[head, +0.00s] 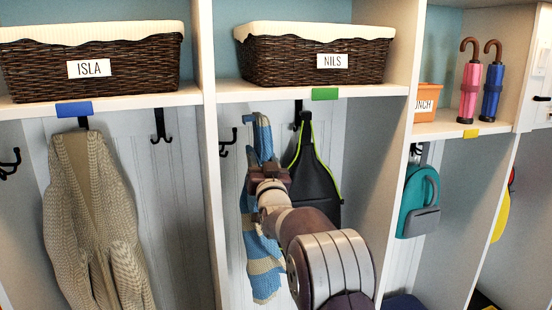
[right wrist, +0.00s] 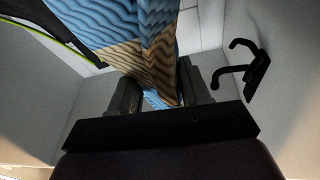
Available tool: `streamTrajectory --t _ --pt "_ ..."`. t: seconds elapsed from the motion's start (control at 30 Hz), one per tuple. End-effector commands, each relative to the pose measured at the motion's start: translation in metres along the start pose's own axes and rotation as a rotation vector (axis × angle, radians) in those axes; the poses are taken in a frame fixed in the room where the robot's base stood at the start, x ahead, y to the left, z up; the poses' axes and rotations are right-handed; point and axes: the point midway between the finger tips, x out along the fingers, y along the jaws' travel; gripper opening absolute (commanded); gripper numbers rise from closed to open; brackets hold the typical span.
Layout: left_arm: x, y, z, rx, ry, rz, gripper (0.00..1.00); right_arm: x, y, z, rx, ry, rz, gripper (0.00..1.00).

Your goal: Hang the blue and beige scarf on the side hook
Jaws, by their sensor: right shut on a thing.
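The blue and beige striped scarf (head: 264,268) hangs from my right gripper (head: 268,176) in the middle cubby, its upper loop rising above the gripper and its long end hanging below. In the right wrist view the scarf (right wrist: 158,50) passes between the two fingers of my right gripper (right wrist: 160,92), which is shut on it. The black side hook (head: 228,142) is on the cubby's left wall, left of the scarf and apart from it. It also shows at the right in the right wrist view (right wrist: 240,68). My left gripper is not in view.
A black bag with green trim (head: 316,180) hangs on the back hook (head: 299,112), just right of the scarf. The NILS basket (head: 314,58) sits on the shelf above. A knitted cardigan (head: 95,220) hangs in the left cubby. A divider (head: 212,200) borders the cubby.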

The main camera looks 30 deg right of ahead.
Motion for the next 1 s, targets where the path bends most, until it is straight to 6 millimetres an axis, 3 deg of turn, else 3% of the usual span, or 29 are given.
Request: streamTrajectory --t 0.07,0.2,0.43,1.0 --pt "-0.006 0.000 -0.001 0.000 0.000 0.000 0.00 0.000 -0.009 -0.002 0.001 0.000 -0.001 0.00" --pt "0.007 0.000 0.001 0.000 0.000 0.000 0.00 -0.004 -0.023 0.004 -0.001 0.003 -0.001 0.00" --pt "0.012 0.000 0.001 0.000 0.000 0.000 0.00 -0.005 -0.042 0.005 0.000 0.002 -0.001 0.00" --pt "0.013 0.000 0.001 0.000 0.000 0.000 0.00 -0.005 -0.047 0.005 -0.001 0.001 0.000 0.00"
